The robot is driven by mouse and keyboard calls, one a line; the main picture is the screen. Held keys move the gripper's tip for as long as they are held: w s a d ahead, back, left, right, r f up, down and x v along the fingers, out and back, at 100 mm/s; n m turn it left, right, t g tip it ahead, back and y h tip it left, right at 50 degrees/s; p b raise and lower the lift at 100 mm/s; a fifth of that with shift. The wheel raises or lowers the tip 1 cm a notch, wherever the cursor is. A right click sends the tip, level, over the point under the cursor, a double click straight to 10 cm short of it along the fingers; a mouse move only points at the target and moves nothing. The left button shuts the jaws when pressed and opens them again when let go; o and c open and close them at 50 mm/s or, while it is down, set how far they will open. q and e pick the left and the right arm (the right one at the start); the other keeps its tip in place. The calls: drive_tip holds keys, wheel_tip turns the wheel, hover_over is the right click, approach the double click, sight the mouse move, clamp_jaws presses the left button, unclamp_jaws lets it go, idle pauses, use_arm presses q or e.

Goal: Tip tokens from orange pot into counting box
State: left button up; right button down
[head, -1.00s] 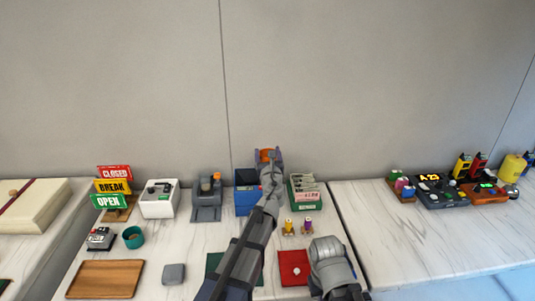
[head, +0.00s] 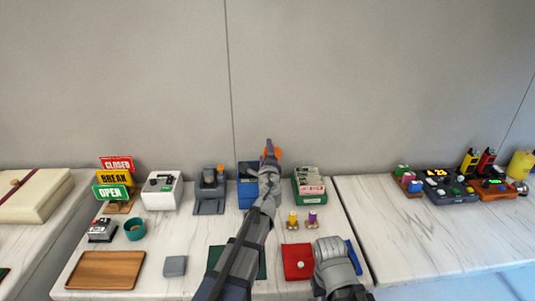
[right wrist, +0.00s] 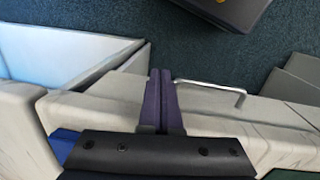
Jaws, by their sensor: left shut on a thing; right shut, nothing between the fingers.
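The orange pot (head: 268,150) is in the jaws of my left gripper (head: 270,157) at the back of the table in the head view. Only slivers of orange show between the purple fingers, and the pot looks tilted. It is above the right part of the blue counting box (head: 247,188), whose right side is hidden by my left arm. I cannot see tokens or the inside of the pot. My right gripper (right wrist: 160,98) is shut and empty in the right wrist view, pointing down past the table's front.
A green card box (head: 309,190) stands right of the blue box, and a grey device (head: 209,195) stands left. Two small spools (head: 293,219) and a red mat (head: 297,263) are nearer. A drawer handle (right wrist: 215,84) is near my right fingers.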

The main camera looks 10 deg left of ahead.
use_arm(q)
drive_tip(key=shift+a+f+n, duration=0.15)
drive_tip(key=shift+a+n, duration=0.05)
drive_tip(key=shift+n, duration=0.3)
drive_tip(key=shift+s, duration=0.1)
idle(0.7)
drive_tip(key=shift+a+n, duration=0.15)
drive_tip(key=shift+n, duration=0.45)
drive_tip(key=shift+a+n, duration=0.15)
drive_tip(key=shift+n, duration=0.45)
drive_tip(key=shift+s+a+n, duration=0.1)
drive_tip(key=shift+a+n, duration=0.05)
drive_tip(key=shift+n, duration=0.35)
idle(0.5)
drive_tip(key=shift+a+n, duration=0.1)
drive_tip(key=shift+n, duration=0.5)
